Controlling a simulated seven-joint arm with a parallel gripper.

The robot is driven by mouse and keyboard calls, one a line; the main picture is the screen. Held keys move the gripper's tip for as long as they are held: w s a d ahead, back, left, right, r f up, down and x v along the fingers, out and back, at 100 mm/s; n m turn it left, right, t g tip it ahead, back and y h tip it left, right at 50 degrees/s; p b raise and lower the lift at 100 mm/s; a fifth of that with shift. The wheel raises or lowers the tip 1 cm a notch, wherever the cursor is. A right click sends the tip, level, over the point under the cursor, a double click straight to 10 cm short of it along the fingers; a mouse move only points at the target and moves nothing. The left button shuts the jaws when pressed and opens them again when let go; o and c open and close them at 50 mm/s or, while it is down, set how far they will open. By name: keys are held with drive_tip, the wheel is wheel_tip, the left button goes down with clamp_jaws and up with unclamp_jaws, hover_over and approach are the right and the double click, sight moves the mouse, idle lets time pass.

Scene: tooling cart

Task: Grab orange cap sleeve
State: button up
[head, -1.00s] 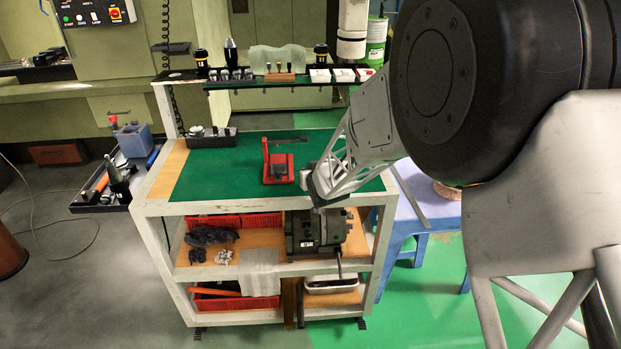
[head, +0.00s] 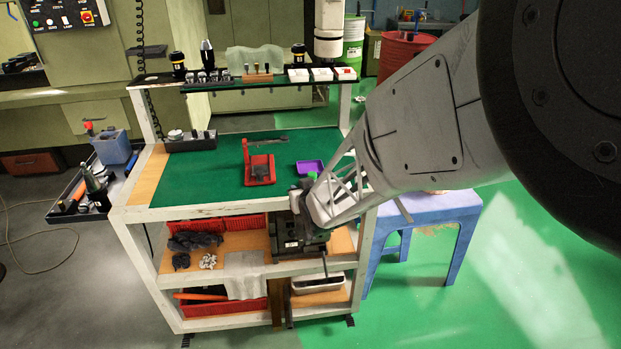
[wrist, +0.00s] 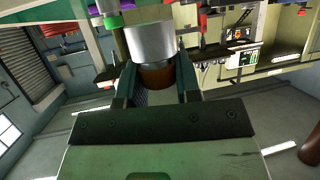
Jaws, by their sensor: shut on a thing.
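My gripper (wrist: 156,88) is shut on the orange cap sleeve (wrist: 150,45). In the wrist view it is a silver cylinder with a dull brown-orange end between the two fingers. In the head view my gripper (head: 301,205) is at the cart's front right edge, around the height of the green top. The silver sleeve is small there and partly hidden by my arm, so its contact with the cart cannot be told.
A green-topped piece (head: 311,175) is close behind my gripper. A purple tray (head: 310,167) and a red stand (head: 259,168) are on the green mat (head: 205,175). A raised back shelf holds tools and white boxes. A blue stool (head: 430,212) stands at the right.

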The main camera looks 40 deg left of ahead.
drive_tip(key=shift+s+d+r, duration=0.15)
drive_tip(key=shift+s+d, duration=0.8)
drive_tip(key=shift+d, duration=0.2)
